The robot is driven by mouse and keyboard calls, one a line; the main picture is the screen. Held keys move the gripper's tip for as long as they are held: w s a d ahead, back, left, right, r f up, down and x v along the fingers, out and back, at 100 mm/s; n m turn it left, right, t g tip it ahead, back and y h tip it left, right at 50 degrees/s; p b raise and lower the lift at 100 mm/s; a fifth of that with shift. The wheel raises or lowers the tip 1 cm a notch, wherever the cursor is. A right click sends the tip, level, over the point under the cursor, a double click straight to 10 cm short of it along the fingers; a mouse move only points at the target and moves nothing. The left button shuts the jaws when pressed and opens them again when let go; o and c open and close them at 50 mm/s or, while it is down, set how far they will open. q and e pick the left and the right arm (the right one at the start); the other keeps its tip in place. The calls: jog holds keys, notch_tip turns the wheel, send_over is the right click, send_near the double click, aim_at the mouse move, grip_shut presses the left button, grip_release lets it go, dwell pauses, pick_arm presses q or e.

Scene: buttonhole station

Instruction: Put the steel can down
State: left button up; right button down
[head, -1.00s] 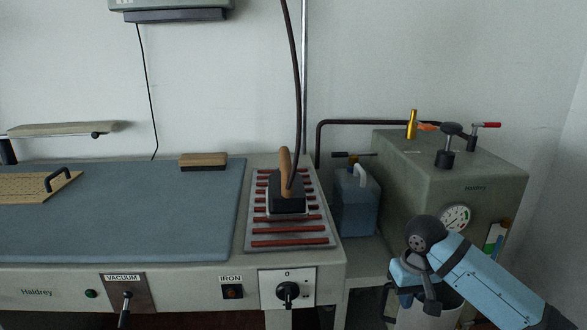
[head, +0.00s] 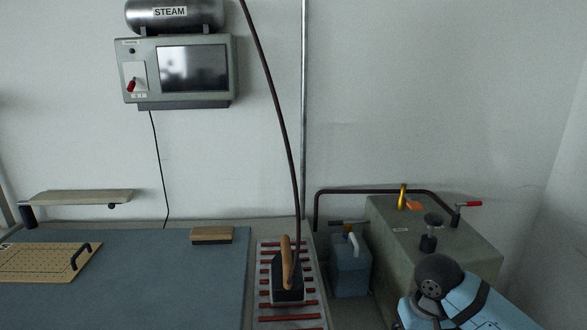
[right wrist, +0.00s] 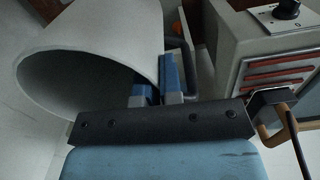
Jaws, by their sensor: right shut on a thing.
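The steel can (right wrist: 105,50) is a pale grey open-mouthed cylinder that fills the upper left of the right wrist view. My right gripper (right wrist: 160,88) has its blue fingers shut at the can's right side, by the rim. The exact grip is partly hidden by the black bar of the gripper body. In the head view only my right arm shows at the bottom right, in front of the boiler; the gripper and can are out of frame there. My left gripper is not in view.
The grey-green boiler (head: 400,240) stands at the right with a red-handled valve (head: 467,204) on top. A blue jug (head: 349,270) stands beside it. An iron (head: 288,280) rests on a red-barred stand (head: 266,312). The blue pressing table (head: 140,280) holds a brush (head: 212,235).

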pick_arm(q)
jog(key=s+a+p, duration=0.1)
jog(key=p, duration=0.2)
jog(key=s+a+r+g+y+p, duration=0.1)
jog(key=p, duration=0.2)
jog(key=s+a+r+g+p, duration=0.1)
jog(key=p, duration=0.2)
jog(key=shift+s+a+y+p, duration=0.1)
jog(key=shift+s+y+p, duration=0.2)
pick_arm(e)
jog(key=s+r, duration=0.3)
jog(key=r, duration=0.8)
jog(key=shift+s, duration=0.2)
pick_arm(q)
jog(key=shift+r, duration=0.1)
pick_arm(e)
jog(key=shift+f, duration=0.1)
